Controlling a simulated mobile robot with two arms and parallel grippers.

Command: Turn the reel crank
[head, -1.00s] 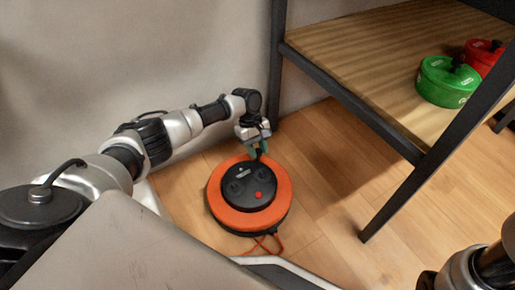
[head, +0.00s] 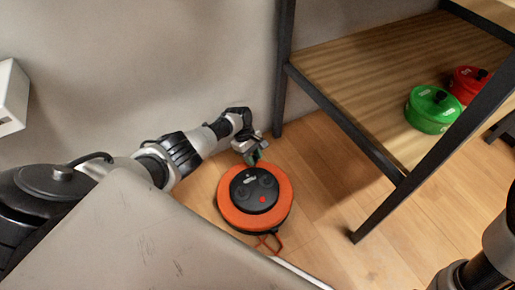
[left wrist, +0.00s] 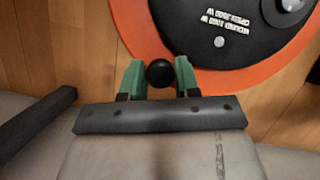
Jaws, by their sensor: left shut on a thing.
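The cable reel (head: 254,197) lies flat on the wooden floor, with an orange rim and a black round centre bearing a small red dot. In the left wrist view the reel (left wrist: 240,30) fills the top, with white lettering on its black face. My left gripper (head: 255,157) is at the reel's far edge. Its green fingertips (left wrist: 160,76) are shut around a round black crank knob (left wrist: 160,73), which sits just outside the orange rim in that view. The rest of the crank is hidden. My right arm shows at the bottom right, its fingers out of view.
A metal-framed shelf (head: 350,62) with a wooden board stands at the right, its leg near the reel. A white box (head: 10,97) is on the wall at left. Floor right of the reel is clear.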

